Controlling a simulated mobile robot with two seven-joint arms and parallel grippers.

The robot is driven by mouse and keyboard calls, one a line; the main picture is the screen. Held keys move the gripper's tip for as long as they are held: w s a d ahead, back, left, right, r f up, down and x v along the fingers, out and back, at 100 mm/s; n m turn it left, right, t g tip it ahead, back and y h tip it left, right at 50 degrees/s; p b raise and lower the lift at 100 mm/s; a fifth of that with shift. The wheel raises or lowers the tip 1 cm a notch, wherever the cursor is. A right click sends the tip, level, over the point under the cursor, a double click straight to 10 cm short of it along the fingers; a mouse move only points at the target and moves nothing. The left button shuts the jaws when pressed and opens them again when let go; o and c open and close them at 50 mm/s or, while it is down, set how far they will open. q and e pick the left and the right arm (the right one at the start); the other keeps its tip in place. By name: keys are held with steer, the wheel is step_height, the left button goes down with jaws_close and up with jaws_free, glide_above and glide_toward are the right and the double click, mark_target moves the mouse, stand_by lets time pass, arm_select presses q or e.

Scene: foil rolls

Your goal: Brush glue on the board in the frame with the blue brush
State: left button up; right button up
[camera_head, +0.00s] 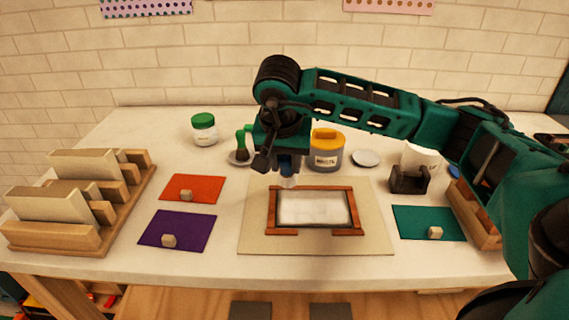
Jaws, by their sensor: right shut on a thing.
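The whitish board (312,208) lies inside a reddish-brown wooden frame (272,212) on a beige mat (375,240) in the middle of the table. My right gripper (284,155) is above the back left part of the frame, shut on the blue brush (289,165). The brush points down, with its pale tip near the frame's back edge; I cannot tell whether it touches. The gripper hides most of the handle. A jar with a yellow-orange lid (328,155) stands just behind, to the right. My left gripper is not in view.
A green brush (241,148) stands on a saucer behind the frame, close to my gripper. A green-lidded jar (204,129), wooden rack (90,215), orange (205,190), purple (185,232) and teal mats (410,224) are around. A white mug (420,157) and black holder (408,181) stand right.

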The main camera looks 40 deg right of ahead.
steer(key=shift+r, duration=0.65)
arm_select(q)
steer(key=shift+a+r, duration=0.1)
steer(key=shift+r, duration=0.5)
arm_select(e)
steer(key=shift+r, duration=1.15)
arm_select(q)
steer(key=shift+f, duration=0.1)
